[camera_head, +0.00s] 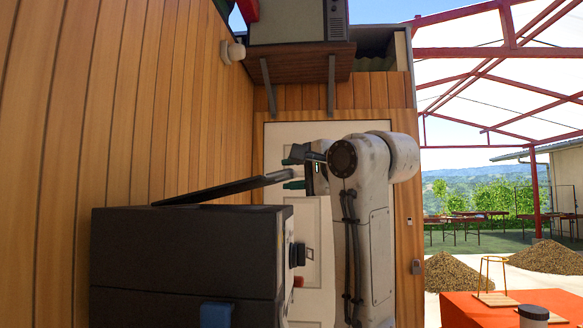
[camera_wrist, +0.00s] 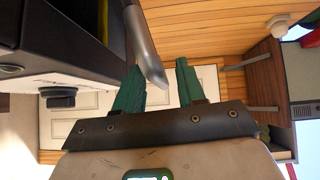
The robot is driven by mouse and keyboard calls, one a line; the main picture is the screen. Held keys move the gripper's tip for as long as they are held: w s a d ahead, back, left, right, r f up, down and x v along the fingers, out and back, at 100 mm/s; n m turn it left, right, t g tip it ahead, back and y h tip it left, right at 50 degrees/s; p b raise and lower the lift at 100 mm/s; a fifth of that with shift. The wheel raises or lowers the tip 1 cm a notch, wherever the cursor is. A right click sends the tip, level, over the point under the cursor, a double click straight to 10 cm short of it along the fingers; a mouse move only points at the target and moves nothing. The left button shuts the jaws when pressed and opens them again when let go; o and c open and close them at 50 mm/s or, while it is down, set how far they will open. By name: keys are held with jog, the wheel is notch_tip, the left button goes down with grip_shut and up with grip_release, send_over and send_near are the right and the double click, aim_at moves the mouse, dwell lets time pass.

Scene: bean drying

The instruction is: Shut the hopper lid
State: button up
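The hopper (camera_head: 180,240) is a dark box at the lower left of the head view; it also shows at the upper left of the wrist view (camera_wrist: 75,30). Its dark, thin lid (camera_head: 222,188) is partly open, tilted so that its right edge is raised above the box. My gripper (camera_head: 296,170) is at that raised edge, with one green finger above it and one below. In the wrist view the grey lid edge (camera_wrist: 146,50) runs between the spread green fingers of my gripper (camera_wrist: 160,80). A gap shows beside the right finger; contact with the left finger cannot be told.
A black knob (camera_head: 297,254) sticks out from the hopper's right side. A wooden wall (camera_head: 110,100) stands behind and left, with a white door (camera_head: 310,240) behind my arm. A bracketed shelf (camera_head: 300,62) hangs above. An orange table (camera_head: 515,308) is at the lower right.

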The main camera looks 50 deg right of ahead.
jog(key=shift+w+d+f, duration=0.1)
jog(key=shift+w, duration=0.35)
grip_shut()
dwell(0.4)
